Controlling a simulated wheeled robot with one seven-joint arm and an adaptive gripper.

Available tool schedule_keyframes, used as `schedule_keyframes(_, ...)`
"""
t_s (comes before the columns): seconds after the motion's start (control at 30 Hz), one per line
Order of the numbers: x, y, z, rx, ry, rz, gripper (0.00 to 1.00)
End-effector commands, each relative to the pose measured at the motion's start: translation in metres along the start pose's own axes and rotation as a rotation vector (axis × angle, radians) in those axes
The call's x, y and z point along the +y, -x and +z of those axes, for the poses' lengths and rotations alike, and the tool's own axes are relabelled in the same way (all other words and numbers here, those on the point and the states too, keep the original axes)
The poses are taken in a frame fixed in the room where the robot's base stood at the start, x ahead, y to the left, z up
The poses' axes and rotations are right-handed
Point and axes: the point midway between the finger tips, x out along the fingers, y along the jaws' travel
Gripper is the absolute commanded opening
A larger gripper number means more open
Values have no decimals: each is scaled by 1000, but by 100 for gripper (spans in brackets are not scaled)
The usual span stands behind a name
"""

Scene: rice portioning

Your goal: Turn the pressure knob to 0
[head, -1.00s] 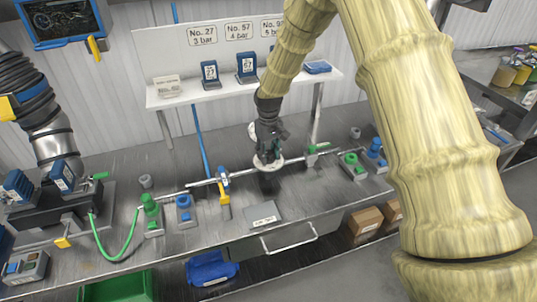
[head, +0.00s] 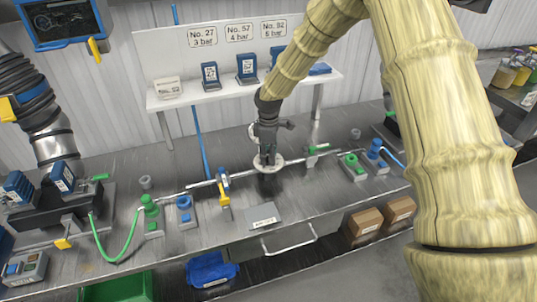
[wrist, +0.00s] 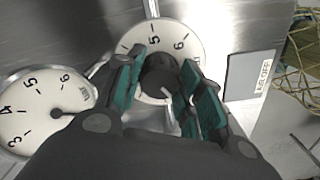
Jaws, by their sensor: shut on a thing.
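The pressure knob (wrist: 158,78) is a dark round knob with a pale pointer mark, on a white dial (wrist: 188,44) numbered 5 and 6 near its top in the wrist view. The mark points toward the lower right; the numbers there are hidden by my fingers. My gripper (wrist: 161,88) has its teal-padded fingers on both sides of the knob and is shut on it. In the head view my gripper (head: 267,157) points down over the white dial (head: 270,168), covering the knob.
A white gauge (wrist: 28,110) with a needle and numbers 3 to 6 is left of the dial in the wrist view. A pipe with a yellow-handled valve (head: 223,195) runs left of the dial. A grey plate (head: 263,217) lies in front. A shelf (head: 225,90) stands behind.

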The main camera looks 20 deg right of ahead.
Motion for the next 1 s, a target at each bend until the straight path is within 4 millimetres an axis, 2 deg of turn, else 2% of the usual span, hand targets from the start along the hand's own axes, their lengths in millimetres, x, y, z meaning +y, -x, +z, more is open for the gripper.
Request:
schedule_keyframes(0.43, 1, 1, 1, -1, 241, 1, 13)
schedule_keyframes(1.0, 1, 1, 1, -1, 281, 2, 13)
